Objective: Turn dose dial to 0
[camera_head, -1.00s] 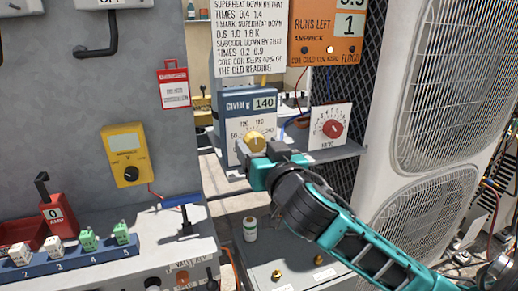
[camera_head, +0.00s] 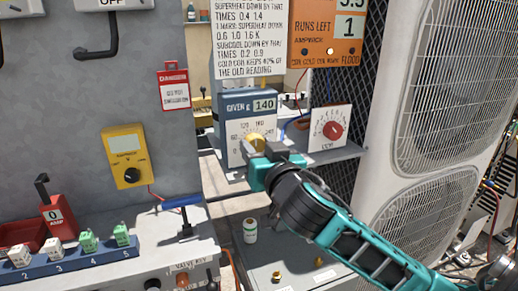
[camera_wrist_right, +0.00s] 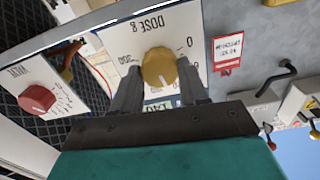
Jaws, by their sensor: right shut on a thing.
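The dose dial is a yellow round knob (camera_head: 257,142) on the white face of a blue box (camera_head: 233,103). The box's display reads 140, with "GIVEN g" beside it. In the right wrist view the knob (camera_wrist_right: 159,67) sits between my fingers, under the words "DOSE g", with a 0 on the scale to its right. My right gripper (camera_head: 262,149) is shut on the knob; it also shows in the right wrist view (camera_wrist_right: 160,78). Where the knob's pointer stands is unclear. My left gripper is out of view.
A white panel with a red valve dial (camera_head: 333,130) stands close right of the box; it also shows in the right wrist view (camera_wrist_right: 37,98). A white condenser (camera_head: 380,130) rises farther right. A yellow meter (camera_head: 125,155) hangs on the grey cabinet at left.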

